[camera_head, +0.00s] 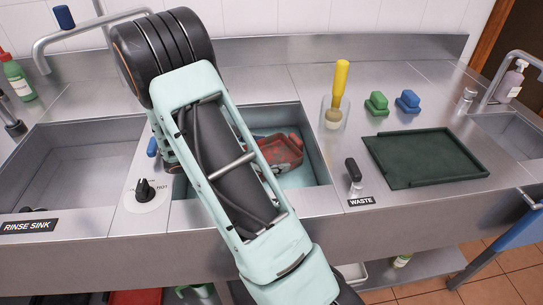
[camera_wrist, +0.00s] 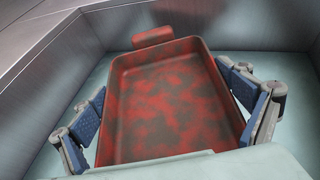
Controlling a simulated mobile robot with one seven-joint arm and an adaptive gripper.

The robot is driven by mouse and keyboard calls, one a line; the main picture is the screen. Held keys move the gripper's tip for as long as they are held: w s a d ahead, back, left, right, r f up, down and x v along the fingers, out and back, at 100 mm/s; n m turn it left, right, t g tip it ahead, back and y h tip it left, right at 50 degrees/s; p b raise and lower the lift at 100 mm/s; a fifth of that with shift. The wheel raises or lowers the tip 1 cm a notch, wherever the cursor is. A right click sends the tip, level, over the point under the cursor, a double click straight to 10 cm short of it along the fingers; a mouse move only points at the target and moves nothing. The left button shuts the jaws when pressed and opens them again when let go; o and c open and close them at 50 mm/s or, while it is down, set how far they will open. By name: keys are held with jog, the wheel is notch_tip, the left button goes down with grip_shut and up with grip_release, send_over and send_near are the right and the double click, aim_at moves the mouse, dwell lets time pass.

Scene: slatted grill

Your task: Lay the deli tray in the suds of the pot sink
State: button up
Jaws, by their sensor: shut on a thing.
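The deli tray (camera_wrist: 172,100) is a red, rectangular tray with dark blotches and a red tab at its far end. My gripper (camera_wrist: 170,115) has its blue-padded fingers on the tray's two long sides, shut on it. In the head view the tray (camera_head: 284,151) shows inside the middle basin, the pot sink (camera_head: 318,150), partly hidden by my arm. Pale, bluish-green suds (camera_head: 302,177) lie around it; they also show in the wrist view (camera_wrist: 295,72). I cannot tell whether the tray's underside touches them.
A control knob (camera_head: 145,190) and a black-handled waste lever (camera_head: 353,172) flank the pot sink. A yellow-handled brush (camera_head: 340,80), green (camera_head: 376,104) and blue (camera_head: 407,102) scrubbers and a dark green tray (camera_head: 425,157) stand right.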

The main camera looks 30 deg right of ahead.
jog(key=shift+f, duration=0.35)
jog(key=shift+f, duration=0.35)
jog(key=shift+f+b, duration=0.2)
jog(key=shift+b, duration=0.15)
jog(key=shift+s, duration=0.1)
